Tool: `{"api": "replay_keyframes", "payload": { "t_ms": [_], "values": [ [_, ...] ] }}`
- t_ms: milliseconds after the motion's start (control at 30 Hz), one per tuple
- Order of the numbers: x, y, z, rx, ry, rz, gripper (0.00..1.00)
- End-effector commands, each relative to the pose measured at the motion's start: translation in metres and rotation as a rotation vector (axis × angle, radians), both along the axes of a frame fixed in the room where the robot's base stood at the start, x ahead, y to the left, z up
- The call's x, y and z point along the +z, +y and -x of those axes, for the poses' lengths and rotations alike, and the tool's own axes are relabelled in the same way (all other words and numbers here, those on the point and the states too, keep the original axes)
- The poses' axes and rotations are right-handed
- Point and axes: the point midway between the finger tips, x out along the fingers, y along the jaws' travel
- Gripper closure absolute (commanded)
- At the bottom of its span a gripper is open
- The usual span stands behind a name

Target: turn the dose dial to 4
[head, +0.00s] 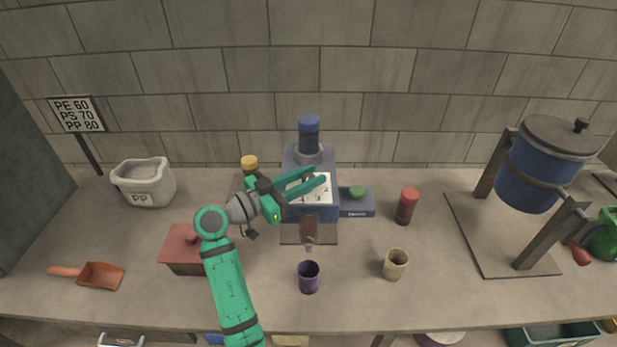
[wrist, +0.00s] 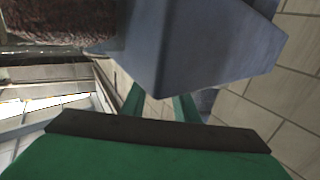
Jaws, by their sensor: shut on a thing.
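The blue machine (head: 293,160) stands at the back middle of the counter, with a blue hopper on top and a dark red spout in front. Its white dial face (head: 317,194) with dark marks is partly covered by my gripper (head: 318,175). My green gripper reaches in from the left, its two fingers across the front of the machine at the dial. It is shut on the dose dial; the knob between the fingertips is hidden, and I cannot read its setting. In the wrist view, the green fingers (wrist: 160,105) show below a large blue-grey machine part (wrist: 190,45).
A purple cup (head: 309,278) and a tan cup (head: 395,265) stand in front. A red jar (head: 406,206) is right of the machine, near a green button (head: 357,191). A red box (head: 180,250) and yellow-capped bottle (head: 249,164) are near my arm. A blue drum (head: 540,175) stands right.

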Motion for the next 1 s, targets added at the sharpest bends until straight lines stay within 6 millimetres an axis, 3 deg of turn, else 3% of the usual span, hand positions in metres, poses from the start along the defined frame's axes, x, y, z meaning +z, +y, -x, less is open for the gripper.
{"api": "replay_keyframes", "payload": {
  "t_ms": [633, 667, 733, 1000],
  "values": [
    [-0.0021, 0.0023, 0.0010, -0.055, 0.004, -0.001, 0.95],
    [-0.0022, 0.0024, 0.0009, -0.055, 0.004, -0.001, 0.68],
    [-0.0020, 0.0023, 0.0009, -0.054, 0.004, 0.000, 0.54],
    [-0.0011, 0.0014, 0.0006, -0.055, 0.003, -0.001, 0.54]
  ]
}}
